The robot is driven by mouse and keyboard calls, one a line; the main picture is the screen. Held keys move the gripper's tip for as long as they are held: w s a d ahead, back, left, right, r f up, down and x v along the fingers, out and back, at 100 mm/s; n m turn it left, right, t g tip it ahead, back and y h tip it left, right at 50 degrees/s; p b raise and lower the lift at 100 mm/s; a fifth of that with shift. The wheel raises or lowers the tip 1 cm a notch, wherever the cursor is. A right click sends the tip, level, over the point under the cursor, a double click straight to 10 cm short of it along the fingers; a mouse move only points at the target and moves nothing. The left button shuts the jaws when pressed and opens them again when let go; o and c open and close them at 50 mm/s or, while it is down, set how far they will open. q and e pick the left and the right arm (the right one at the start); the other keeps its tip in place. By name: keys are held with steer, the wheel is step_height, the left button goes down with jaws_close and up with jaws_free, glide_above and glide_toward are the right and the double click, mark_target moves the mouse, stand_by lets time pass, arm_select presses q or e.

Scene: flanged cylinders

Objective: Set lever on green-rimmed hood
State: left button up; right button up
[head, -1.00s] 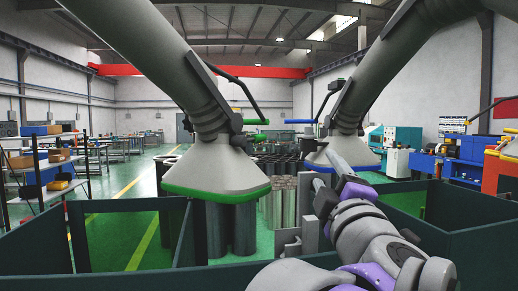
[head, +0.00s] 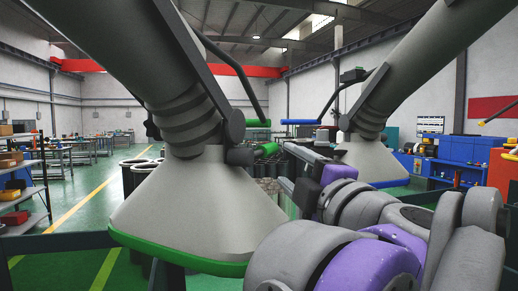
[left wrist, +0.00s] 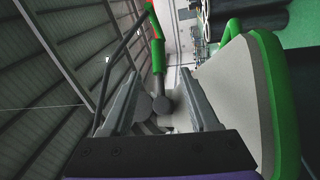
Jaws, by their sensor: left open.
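The green-rimmed hood (head: 185,210) fills the left centre of the head view, hanging from a thick grey duct. In the left wrist view the hood (left wrist: 225,95) is at the right. My right gripper does not show.
A second hood with a blue rim (head: 375,165) hangs to the right, with its own lever and blue grip (head: 300,122). Dark cylinders (head: 140,175) stand behind the green-rimmed hood. A shelf (head: 25,180) is at the far left.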

mark_target(271, 153)
arm_select(q)
steer(key=p+x, duration=0.1)
steer(key=x, duration=0.9)
steer(key=shift+a+r+p, duration=0.1)
steer(key=shift+r+p, duration=0.05)
steer(key=shift+p, duration=0.15)
jaws_close()
stand_by(1.0)
